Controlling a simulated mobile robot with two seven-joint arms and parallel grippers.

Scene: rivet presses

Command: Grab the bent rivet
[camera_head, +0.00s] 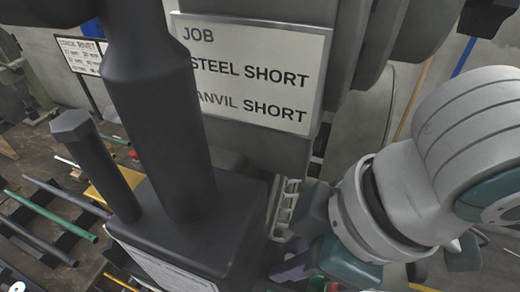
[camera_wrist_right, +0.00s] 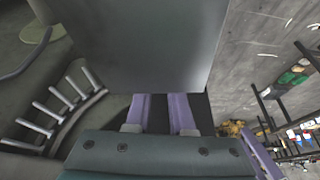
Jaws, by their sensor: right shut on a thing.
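My right gripper (camera_head: 292,270) is low at the right of the head view, beside the dark base of a press. Its purple fingers also show in the wrist view (camera_wrist_right: 162,110), close together with a narrow dark gap between them. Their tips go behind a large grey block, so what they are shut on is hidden. I cannot make out a bent rivet in either view. My left gripper is not in view.
A dark press (camera_head: 160,120) fills the middle left. A job sign (camera_head: 255,70) reads STEEL SHORT, ANVIL SHORT. Coloured rods (camera_head: 50,215) lie on a bench at the left. A pale runged rack (camera_wrist_right: 50,112) stands close to the right gripper.

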